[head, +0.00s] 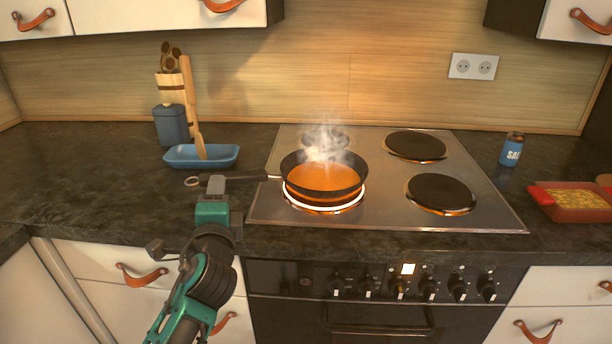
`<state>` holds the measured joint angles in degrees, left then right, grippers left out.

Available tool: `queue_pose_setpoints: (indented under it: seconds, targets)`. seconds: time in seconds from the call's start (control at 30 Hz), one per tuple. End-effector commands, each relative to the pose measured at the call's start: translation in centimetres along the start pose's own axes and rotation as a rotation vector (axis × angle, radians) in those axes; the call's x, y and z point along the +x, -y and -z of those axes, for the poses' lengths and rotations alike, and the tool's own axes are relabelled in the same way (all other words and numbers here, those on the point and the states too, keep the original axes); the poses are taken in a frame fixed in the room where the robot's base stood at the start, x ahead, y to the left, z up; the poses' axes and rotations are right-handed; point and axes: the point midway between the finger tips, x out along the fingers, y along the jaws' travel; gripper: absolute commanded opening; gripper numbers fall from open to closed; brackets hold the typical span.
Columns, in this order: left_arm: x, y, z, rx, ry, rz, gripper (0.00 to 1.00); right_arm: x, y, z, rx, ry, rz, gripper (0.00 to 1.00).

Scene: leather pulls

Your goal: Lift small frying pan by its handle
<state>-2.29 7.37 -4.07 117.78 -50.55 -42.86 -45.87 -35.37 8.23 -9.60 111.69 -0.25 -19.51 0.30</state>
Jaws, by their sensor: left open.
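The small frying pan (322,190) is dark and sits on the front left burner, which glows. It holds orange-red contents and steam rises from it. Its handle (245,179) points left past the stove edge over the counter and ends in a ring. My left gripper (217,185) is open at the outer part of the handle, close to the ring end. The gripper body hides part of the handle there, so I cannot tell whether the fingers touch it. My right gripper is not in view.
A blue dish (180,158) with a wooden spoon (194,110) stands behind the handle. A blue jar (171,126) and a utensil holder (170,90) are farther back. A can (512,149) and a red baking dish (575,214) are at right.

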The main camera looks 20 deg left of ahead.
Motion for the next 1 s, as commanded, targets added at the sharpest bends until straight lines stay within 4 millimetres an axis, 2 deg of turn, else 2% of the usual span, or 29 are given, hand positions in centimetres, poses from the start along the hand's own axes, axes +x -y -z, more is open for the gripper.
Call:
queue_pose_setpoints:
  seconds: [0.1,0.37,0.6,0.73,0.93,1.0]
  targets:
    - [2.0,0.1,0.0,-0.001,0.0,0.002,0.51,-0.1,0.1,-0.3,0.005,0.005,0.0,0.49]
    - [4.1,0.1,0.0,-0.002,0.0,0.0,0.51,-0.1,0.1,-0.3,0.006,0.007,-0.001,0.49]
    - [7.6,0.3,0.0,-0.002,0.0,0.0,0.51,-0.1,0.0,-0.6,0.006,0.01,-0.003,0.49]
    - [8.4,0.2,0.0,-0.003,0.0,-0.001,0.51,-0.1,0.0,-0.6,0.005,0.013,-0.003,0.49]
    - [8.4,0.2,0.1,-0.003,-0.001,-0.001,0.51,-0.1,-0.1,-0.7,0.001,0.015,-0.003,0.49]
    - [8.4,0.2,0.1,-0.003,-0.001,-0.001,0.45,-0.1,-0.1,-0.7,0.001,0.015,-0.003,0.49]
